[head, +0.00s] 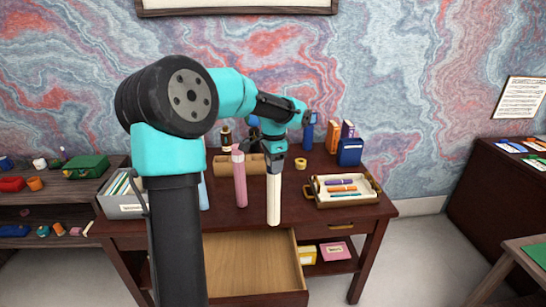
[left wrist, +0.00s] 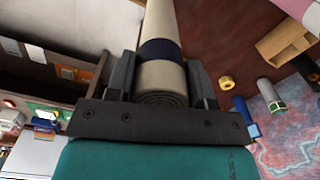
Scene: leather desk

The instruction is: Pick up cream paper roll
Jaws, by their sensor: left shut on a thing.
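The cream paper roll (head: 273,200) hangs upright from my left gripper (head: 275,163) in the head view, in front of the desk top and above the open drawer. In the left wrist view the roll (left wrist: 165,75) has a dark band around it and a spiral end near the gripper base. My left gripper (left wrist: 162,80) is shut on it, with one finger on each side. My right gripper is not in view.
A tray with pens (head: 318,200) lies to the right. A blue container (head: 350,152) stands behind it. The open drawer (head: 250,262) looks empty. A yellow tape roll (head: 291,163) lies behind.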

